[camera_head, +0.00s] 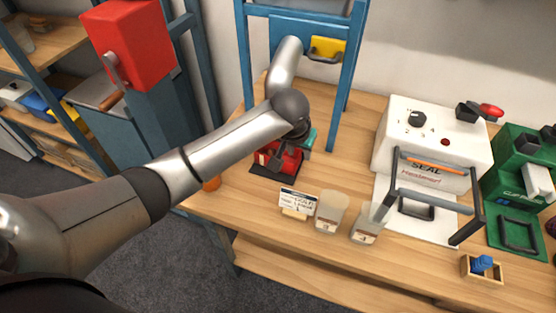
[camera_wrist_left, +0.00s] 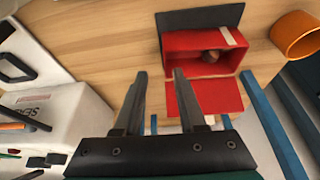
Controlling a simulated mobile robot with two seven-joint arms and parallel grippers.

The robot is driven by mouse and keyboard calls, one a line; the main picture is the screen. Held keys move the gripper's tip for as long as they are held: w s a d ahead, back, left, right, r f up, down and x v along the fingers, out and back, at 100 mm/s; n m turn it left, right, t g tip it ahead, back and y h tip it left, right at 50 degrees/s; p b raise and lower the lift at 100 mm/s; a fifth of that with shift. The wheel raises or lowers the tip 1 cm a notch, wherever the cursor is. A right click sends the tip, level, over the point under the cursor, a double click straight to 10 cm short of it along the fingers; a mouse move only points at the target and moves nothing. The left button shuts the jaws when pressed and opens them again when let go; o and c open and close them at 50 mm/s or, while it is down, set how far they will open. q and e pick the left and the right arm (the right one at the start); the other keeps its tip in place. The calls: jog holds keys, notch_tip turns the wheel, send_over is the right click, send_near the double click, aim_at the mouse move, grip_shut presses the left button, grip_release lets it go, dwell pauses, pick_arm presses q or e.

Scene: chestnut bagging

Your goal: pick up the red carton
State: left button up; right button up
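The red carton (camera_head: 268,156) sits on a dark mat (camera_head: 287,185) near the middle of the table, partly hidden by my left arm in the head view. In the left wrist view the carton (camera_wrist_left: 188,47) lies with its open side and flap toward my gripper, a round brown thing inside it. My left gripper (camera_wrist_left: 160,72) is open, with nothing between its fingers. Its right finger is close beside the carton's flap; I cannot tell whether they touch. In the head view my left gripper is mostly hidden behind its own wrist. My right gripper is not in view.
An orange cup (camera_wrist_left: 298,36) stands near the carton. A small sign (camera_head: 298,202) and two clear cups (camera_head: 331,212) stand along the front edge. A white sealer (camera_head: 430,150) and a green machine (camera_head: 520,180) are to the right. A blue frame (camera_head: 352,60) rises behind.

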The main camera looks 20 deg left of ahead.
aim_at(298, 158)
pick_arm(q)
jog(key=shift+a+b+x, duration=0.2)
jog(key=shift+b+x, duration=0.4)
jog(key=shift+x, duration=1.15)
jog(key=shift+a+b+x, duration=0.2)
jog(key=shift+b+x, duration=0.35)
jog(key=shift+x, duration=1.2)
jog(key=shift+c, duration=0.2)
grip_shut()
